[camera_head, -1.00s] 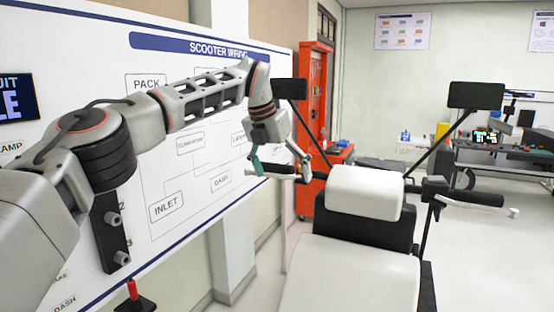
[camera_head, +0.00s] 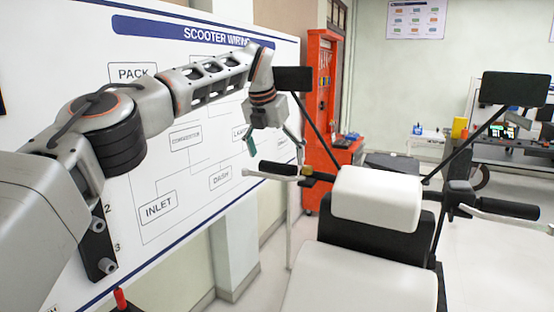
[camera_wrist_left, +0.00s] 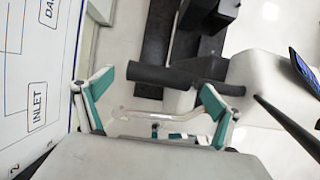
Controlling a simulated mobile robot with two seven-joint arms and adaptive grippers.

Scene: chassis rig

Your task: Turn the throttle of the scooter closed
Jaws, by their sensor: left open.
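The scooter (camera_head: 352,270) stands ahead with a white seat, a white front pad and handlebars. Its left dark handlebar grip (camera_head: 277,168) and right dark grip (camera_head: 508,208) stick out to the sides; I cannot tell by sight which is the throttle. My left gripper (camera_head: 272,142) is open and empty, its teal-padded fingers pointing down just above the left grip. In the left wrist view, a dark grip (camera_wrist_left: 160,76) lies beyond and between the parted fingertips, seemingly not touched. My right gripper is not in view.
A white wiring board (camera_head: 150,205) stands along the left, close to my left arm. Mirrors (camera_head: 293,78) (camera_head: 514,88) rise on thin stalks from the handlebars, the left one close to my gripper. A red tool cabinet (camera_head: 321,110) stands behind.

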